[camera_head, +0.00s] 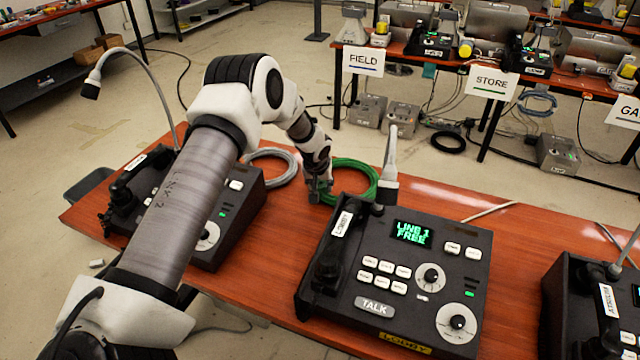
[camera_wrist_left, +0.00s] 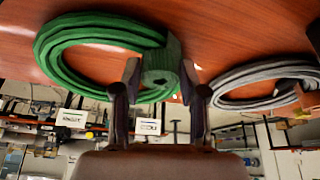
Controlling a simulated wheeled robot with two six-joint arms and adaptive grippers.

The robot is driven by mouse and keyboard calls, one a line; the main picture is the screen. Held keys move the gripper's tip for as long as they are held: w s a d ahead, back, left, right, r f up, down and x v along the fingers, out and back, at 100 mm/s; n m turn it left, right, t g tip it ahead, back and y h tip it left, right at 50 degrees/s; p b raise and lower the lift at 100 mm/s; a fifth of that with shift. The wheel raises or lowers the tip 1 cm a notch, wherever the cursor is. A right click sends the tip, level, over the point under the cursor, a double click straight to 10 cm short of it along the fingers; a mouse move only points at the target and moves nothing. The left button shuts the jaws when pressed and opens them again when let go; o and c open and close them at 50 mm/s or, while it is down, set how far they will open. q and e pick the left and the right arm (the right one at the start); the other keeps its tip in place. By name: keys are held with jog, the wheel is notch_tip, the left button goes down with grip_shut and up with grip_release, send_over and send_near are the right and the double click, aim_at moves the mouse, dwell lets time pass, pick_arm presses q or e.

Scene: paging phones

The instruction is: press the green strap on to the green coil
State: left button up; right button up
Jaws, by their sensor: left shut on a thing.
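The green coil (camera_head: 374,179) lies on the red-brown table behind the lobby phone in the head view. In the left wrist view the green coil (camera_wrist_left: 52,48) fills the upper left. My left gripper (camera_head: 319,187) reaches down at the coil's left side. In the wrist view my left gripper (camera_wrist_left: 160,80) is shut on the green strap (camera_wrist_left: 161,60), a short rolled band between the fingertips. The strap overlaps the coil's right end there; I cannot tell whether it is fixed to it. My right gripper is not in view.
A grey coil (camera_head: 277,166) lies left of the gripper. The lobby phone (camera_head: 400,270), with its gooseneck microphone (camera_head: 390,165), stands close in front on the right. Another phone (camera_head: 235,215) stands on the left, partly behind my arm. The table right of the green coil is mostly clear.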

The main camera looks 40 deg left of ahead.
aim_at(320, 185)
pick_arm(q)
jog(key=shift+s+f, duration=0.1)
jog(key=o, duration=1.4)
jog(key=shift+c, duration=0.2)
jog(key=shift+r+p, duration=2.65)
jog(key=shift+r, duration=0.9)
